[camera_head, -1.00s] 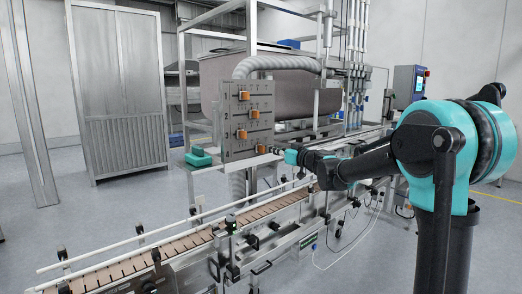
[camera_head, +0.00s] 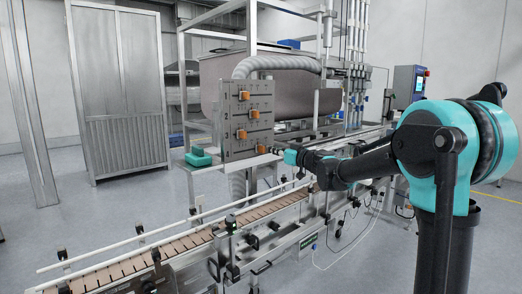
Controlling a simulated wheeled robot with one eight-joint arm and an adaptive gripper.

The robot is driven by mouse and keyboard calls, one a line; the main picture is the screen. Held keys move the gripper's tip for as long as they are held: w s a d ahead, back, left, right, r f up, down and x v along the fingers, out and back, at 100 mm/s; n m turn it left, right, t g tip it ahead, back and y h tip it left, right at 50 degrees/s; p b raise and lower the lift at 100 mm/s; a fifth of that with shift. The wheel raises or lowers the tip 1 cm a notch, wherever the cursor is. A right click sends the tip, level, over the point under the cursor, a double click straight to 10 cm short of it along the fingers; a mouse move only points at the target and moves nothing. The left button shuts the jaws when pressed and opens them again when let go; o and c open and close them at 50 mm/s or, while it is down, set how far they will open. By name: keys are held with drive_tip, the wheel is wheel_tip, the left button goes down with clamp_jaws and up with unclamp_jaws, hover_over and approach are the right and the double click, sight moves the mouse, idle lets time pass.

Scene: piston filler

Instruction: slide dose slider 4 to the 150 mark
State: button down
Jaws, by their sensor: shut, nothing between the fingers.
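The grey slider panel (camera_head: 230,122) stands upright on the filler frame, with several orange slider knobs on it. The lowest orange knob (camera_head: 261,149), which I take to be dose slider 4, sits at the right part of the bottom row. The scale marks are too small to read. My gripper (camera_head: 277,151) is shut and empty, with its tip at or just right of this knob. I cannot tell whether it touches the knob. Other orange knobs show at the upper rows (camera_head: 245,95) and the middle row (camera_head: 242,134).
A conveyor (camera_head: 180,245) with a guide rail runs below the panel. A teal object (camera_head: 199,158) lies left of the panel. A steel hopper (camera_head: 215,85) and a corrugated hose (camera_head: 275,65) are behind and above. A control screen (camera_head: 419,85) stands at the right back.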

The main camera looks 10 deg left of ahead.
sight(254, 149)
drive_tip(key=shift+s+a, duration=1.05)
drive_tip(key=shift+s, duration=0.3)
drive_tip(key=shift+s+a, duration=1.05)
drive_tip(key=shift+s, duration=0.25)
idle(0.3)
drive_tip(key=shift+w+d, duration=0.55)
drive_tip(key=v, duration=0.7)
drive_tip(key=shift+s+d, duration=0.25)
drive_tip(key=shift+d, duration=0.1)
idle(0.4)
drive_tip(key=s+d+f+m+g+h, duration=0.3)
drive_tip(key=s+d+f+m+h, duration=0.2)
drive_tip(key=s+d+f, duration=1)
drive_tip(key=s+d+f+m+g+h, duration=0.3)
drive_tip(key=s+d+f+h, duration=0.6)
drive_tip(key=s+d+f, duration=0.6)
wheel_tip(254, 149, down, 7)
drive_tip(key=shift+d+f+m+g, duration=0.15)
drive_tip(key=shift+d+m+g, duration=0.3)
drive_tip(key=shift+m, duration=0.75)
